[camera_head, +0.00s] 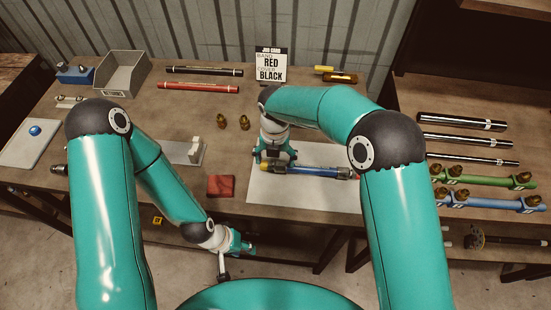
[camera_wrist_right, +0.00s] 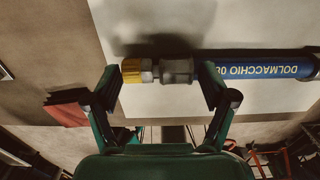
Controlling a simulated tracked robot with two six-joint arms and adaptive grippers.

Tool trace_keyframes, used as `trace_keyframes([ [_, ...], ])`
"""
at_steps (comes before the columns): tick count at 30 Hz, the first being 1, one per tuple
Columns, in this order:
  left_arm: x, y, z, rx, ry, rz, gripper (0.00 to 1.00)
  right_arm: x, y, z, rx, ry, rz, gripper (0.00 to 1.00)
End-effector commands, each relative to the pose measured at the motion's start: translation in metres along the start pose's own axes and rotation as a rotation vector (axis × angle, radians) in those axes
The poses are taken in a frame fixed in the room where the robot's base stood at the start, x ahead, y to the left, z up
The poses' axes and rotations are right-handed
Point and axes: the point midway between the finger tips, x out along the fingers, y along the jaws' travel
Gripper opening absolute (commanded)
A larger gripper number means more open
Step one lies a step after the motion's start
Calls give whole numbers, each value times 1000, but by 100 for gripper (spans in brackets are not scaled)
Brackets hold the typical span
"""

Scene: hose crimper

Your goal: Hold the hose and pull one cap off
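A blue hose (camera_head: 312,170) lies on the white mat (camera_head: 285,195); its printed side also shows in the right wrist view (camera_wrist_right: 262,70). A yellow cap (camera_wrist_right: 132,71) sits on its left end, next to a grey metal fitting (camera_wrist_right: 177,71). A reddish cap (camera_head: 355,171) shows at its right end. My right gripper (camera_wrist_right: 160,82) is open over the left end, one finger left of the yellow cap, the other beside the hose past the fitting. I cannot tell if they touch. My left gripper (camera_head: 243,246) is low, in front of the table edge, away from the hose; its opening is unclear.
A red block (camera_head: 220,186) lies left of the mat. Behind are a job card (camera_head: 271,65), a grey bin (camera_head: 122,73), and red (camera_head: 198,87) and black hoses. Black bars, green (camera_head: 490,179) and blue fitted pieces lie on the right table. My right arm covers the mat's right part.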

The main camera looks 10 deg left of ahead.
Motion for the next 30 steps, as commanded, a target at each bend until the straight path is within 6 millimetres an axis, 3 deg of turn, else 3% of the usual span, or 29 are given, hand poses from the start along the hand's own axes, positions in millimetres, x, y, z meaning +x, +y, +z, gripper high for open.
trace_keyframes([
  [5, 1, 0, 0, 0, 0, 0, 40, 8, 2, -3, 0, 10, 2, 26],
  [6, 1, 0, 0, 0, 0, 0, 40, 8, 1, -4, 0, 11, 2, 87],
  [9, 1, 0, 0, 0, 0, 0, 40, 8, 1, -4, 0, 12, 0, 100],
  [20, 1, 0, 0, 0, 0, 0, 40, 1, 0, -2, 0, 6, 0, 100],
  [26, 1, 0, 0, 0, 0, 0, 40, -21, 1, -1, 1, 3, 2, 100],
  [30, 1, 0, 0, 0, 0, 0, 40, -46, 1, -1, 1, 2, 2, 100],
])
